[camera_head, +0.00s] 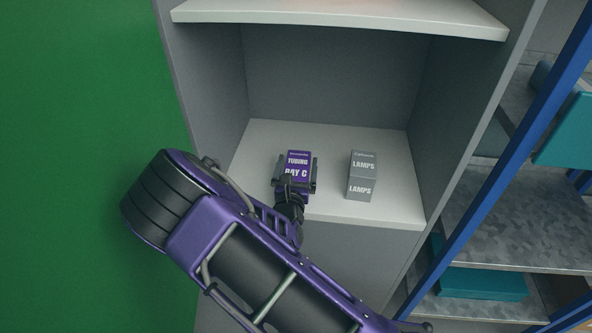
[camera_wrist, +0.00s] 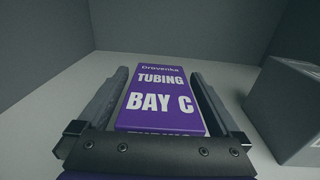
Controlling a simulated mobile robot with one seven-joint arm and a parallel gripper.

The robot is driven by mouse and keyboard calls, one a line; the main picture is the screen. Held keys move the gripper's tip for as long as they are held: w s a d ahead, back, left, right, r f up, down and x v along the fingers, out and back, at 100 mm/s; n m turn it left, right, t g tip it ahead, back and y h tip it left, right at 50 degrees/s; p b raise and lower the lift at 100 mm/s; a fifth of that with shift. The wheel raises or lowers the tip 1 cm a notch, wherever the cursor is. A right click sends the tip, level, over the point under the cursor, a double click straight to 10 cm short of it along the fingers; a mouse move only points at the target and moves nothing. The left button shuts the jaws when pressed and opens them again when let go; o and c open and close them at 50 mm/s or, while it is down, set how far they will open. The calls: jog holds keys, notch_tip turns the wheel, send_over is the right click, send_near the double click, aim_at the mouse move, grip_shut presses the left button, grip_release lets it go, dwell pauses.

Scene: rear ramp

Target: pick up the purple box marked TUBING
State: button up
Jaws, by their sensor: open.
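The purple box (camera_head: 298,160) marked TUBING and BAY C stands on the white shelf (camera_head: 388,208) inside a grey cabinet. In the wrist view its top (camera_wrist: 158,96) faces me and sits between the two fingers of my gripper (camera_wrist: 160,100). The gripper is open, with one finger along each side of the box. A narrow gap shows at the right finger; contact on the left is hard to tell. In the head view my gripper (camera_head: 296,178) is at the box, and hides its lower front.
A grey box (camera_head: 362,176) marked LAMPS stands to the right of the purple box, also at the right in the wrist view (camera_wrist: 290,108). A white upper shelf (camera_head: 350,14) overhangs the bay. Cabinet walls close both sides. A blue rack post (camera_head: 500,150) stands at the right.

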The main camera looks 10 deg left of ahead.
jog(key=shift+c, duration=0.3)
jog(key=c, duration=1.3)
